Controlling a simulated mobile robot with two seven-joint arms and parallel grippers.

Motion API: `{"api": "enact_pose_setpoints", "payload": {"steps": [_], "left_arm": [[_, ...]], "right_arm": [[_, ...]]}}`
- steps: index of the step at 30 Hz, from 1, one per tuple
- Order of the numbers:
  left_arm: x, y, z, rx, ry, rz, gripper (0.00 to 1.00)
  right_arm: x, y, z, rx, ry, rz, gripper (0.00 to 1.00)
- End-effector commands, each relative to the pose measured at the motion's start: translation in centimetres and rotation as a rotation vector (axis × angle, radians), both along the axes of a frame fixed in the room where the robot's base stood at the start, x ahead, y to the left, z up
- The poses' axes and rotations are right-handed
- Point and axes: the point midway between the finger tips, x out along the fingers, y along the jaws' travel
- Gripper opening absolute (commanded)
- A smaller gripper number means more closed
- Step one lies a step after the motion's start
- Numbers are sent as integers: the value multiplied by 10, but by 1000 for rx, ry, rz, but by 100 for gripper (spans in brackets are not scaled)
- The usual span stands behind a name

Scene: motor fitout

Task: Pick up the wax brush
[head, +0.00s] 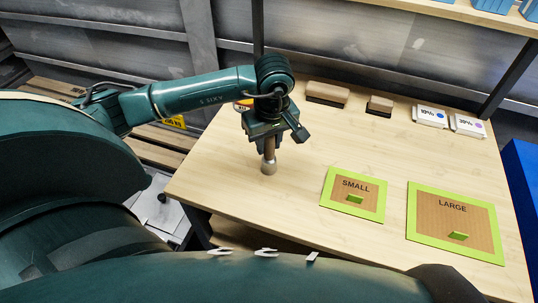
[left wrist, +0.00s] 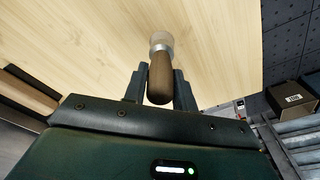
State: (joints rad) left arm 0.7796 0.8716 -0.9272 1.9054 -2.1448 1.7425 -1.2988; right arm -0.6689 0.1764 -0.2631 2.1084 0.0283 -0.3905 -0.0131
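The wax brush (head: 269,163) stands upright at the left part of the wooden table, pale bristle end down. Whether the bristles touch the tabletop I cannot tell. My left gripper (head: 270,143) points down over it with its fingers around the brown wooden handle. In the left wrist view the wax brush (left wrist: 160,75) shows its handle filling the gap between the fingers of my left gripper (left wrist: 160,82), with a metal collar and pale bristles beyond. The fingers look closed on the handle. My right gripper is not in view.
The table (head: 310,150) is clear around the brush. Green-edged mats marked SMALL (head: 337,201) and LARGE (head: 432,235) lie to the right. Two brown blocks (head: 327,93) (head: 379,105) and two white boxes (head: 430,116) (head: 467,125) stand at the back. A tin (head: 242,106) is partly hidden behind my arm.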

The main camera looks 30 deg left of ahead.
Motion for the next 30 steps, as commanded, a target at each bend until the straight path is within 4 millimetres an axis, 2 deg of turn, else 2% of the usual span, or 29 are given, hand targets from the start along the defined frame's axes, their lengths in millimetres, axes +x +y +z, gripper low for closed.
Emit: {"api": "enact_pose_setpoints", "payload": {"steps": [1, 8, 17, 20, 30], "left_arm": [[0, 0, 0, 0, 0, 0, 23], [0, 0, 0, -1, -1, 0, 4], [1, 0, 6, 0, -5, 1, 3], [2, 0, 19, 0, -6, 1, 3], [1, 0, 84, -1, -5, 0, 3]], "right_arm": [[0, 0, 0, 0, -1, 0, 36], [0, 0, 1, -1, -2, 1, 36], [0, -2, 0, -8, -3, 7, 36], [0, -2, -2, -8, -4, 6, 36], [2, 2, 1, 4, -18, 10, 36]]}}
